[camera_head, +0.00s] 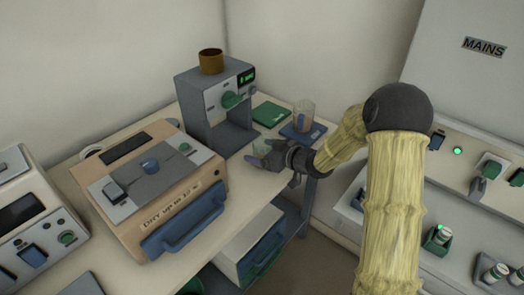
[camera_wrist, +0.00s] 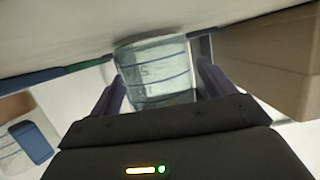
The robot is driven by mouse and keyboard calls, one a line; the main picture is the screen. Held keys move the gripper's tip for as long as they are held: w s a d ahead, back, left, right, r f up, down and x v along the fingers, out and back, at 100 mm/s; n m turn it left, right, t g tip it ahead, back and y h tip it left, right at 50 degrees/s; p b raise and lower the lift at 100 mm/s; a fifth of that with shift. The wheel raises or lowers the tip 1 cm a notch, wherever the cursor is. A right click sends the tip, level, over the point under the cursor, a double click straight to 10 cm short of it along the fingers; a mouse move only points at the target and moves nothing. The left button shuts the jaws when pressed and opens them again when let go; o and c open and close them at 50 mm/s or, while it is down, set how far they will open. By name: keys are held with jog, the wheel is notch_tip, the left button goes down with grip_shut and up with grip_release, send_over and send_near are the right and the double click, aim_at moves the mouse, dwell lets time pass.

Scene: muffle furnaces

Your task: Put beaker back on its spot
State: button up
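A clear beaker with blue lines (camera_wrist: 155,72) is between the fingers of my gripper (camera_wrist: 160,88) in the wrist view. One finger is on each side of it, very close. I cannot tell whether they press on the glass. In the head view my gripper (camera_head: 270,163) is low over the front of the bench, and the beaker (camera_head: 261,146) shows faintly beside it, partly hidden by the fingers. It looks at or just above the bench top. A second beaker (camera_head: 305,112) with a blue patch stands on a blue mat (camera_head: 290,131).
A green mat (camera_head: 271,113) lies behind my gripper and looks empty. A grey machine (camera_head: 213,100) with a brown cup (camera_head: 211,61) on top stands close left. A tan dry oven (camera_head: 150,190) is further left. A mains panel (camera_head: 470,150) is at the right.

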jog(key=shift+r, duration=0.15)
jog(key=p+v, duration=0.1)
jog(key=v, duration=1.1)
